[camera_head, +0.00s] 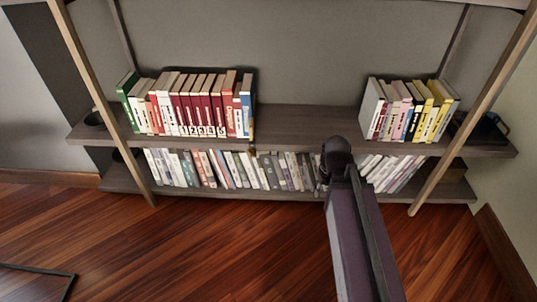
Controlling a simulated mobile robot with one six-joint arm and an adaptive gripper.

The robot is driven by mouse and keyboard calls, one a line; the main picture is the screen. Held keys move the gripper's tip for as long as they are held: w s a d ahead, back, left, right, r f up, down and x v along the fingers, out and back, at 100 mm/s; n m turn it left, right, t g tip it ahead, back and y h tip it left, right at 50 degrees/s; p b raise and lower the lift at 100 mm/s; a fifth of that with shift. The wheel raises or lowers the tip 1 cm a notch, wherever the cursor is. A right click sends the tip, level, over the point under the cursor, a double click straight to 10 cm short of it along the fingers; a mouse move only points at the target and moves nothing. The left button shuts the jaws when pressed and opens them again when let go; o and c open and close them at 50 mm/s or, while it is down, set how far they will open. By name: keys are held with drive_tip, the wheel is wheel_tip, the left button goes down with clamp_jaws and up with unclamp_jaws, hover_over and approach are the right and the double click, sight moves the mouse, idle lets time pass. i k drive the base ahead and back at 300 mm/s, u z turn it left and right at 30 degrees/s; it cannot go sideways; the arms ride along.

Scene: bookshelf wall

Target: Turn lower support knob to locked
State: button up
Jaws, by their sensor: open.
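No support knob can be made out for certain. A small brownish upright piece (252,132) shows at the front edge of the middle shelf (300,141), beside the right end of the left book row. It is too small to tell whether it is a knob or how it is turned. My arm reaches up from the bottom right, and its dark rounded joint lies in front of the lower shelf. My gripper does not show; it may be hidden behind that joint. The arm covers part of the lower shelf.
Book rows stand at the left (190,105) and right (408,108) of the middle shelf, with bare board between. Leaning books (235,170) fill much of the lower shelf. Slanted wooden posts (112,115) frame both sides. The wooden floor (200,250) in front is clear at centre left.

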sight(250, 151)
drive_tip(key=k, duration=1.35)
drive_tip(key=z, duration=0.2)
drive_tip(key=i, duration=0.85)
drive_tip(key=u, duration=0.2)
